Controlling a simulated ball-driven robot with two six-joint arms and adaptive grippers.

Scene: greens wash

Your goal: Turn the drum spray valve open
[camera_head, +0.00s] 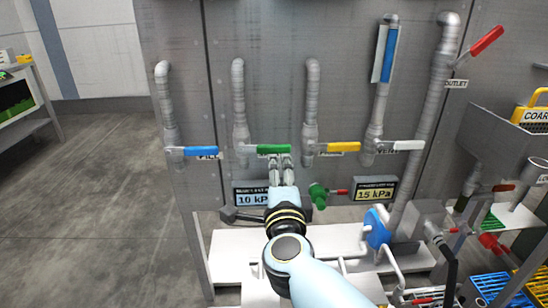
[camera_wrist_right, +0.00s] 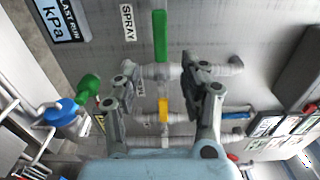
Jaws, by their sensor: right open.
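The spray valve's green lever (camera_head: 273,149) points sideways, across its upright grey pipe (camera_head: 239,100) on the metal panel. In the right wrist view the green lever (camera_wrist_right: 160,38) stands beside the SPRAY label (camera_wrist_right: 127,23). My right gripper (camera_head: 280,163) is just below the lever in the head view and partly covers its label. In the wrist view my right gripper (camera_wrist_right: 160,85) is open, with its fingers on either side of the lever's line. I cannot tell whether they touch it. My left gripper is not in view.
A blue FILL lever (camera_head: 200,151) is to the left; a yellow lever (camera_head: 340,147) and a white VENT lever (camera_head: 408,145) are to the right. Below are a 10 kPa display (camera_head: 252,197), a green fitting (camera_head: 318,195) and a 15 kPa display (camera_head: 375,190). Open floor (camera_head: 90,210) lies left.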

